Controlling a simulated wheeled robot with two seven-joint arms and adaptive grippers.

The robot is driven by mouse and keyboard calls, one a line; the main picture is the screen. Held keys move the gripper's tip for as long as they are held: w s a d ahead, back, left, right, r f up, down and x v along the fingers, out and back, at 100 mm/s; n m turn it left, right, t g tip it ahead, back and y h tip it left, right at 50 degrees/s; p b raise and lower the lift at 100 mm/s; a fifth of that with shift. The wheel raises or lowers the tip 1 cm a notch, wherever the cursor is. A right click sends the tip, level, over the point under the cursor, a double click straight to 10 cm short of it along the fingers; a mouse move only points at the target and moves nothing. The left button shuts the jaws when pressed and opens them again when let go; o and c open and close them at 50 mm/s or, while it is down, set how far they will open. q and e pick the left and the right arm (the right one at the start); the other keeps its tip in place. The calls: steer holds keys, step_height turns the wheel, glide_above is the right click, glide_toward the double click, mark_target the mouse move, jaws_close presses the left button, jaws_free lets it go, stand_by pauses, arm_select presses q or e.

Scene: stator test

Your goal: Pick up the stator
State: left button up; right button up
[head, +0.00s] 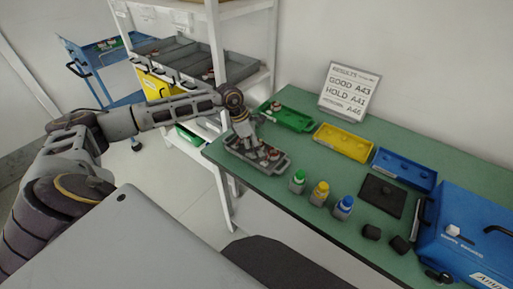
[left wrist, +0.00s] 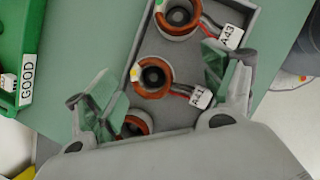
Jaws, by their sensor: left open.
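Stators with copper-coloured rings, dark centres and red-black leads lie in a grey tray (head: 234,148). In the left wrist view, the middle stator (left wrist: 152,77) has a yellow mark and a white tag, and lies between my open fingers. Another stator (left wrist: 178,17), with a green mark and a tag reading A43, lies farther up. A third stator (left wrist: 137,125) is partly hidden by my gripper body. My left gripper (left wrist: 163,88) is open and empty above the tray (left wrist: 190,65); it also shows in the head view (head: 247,141). My right gripper is not in view.
On the green table (head: 300,220) stand a green bin (head: 290,117), a yellow bin (head: 343,142), a blue bin (head: 405,170), several capped bottles (head: 319,193) and a blue case (head: 465,235). A results sign (head: 349,92) stands behind. A shelf rack (head: 215,45) stands left.

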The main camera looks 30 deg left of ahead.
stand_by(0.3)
arm_select(q)
steer(key=c, duration=1.5)
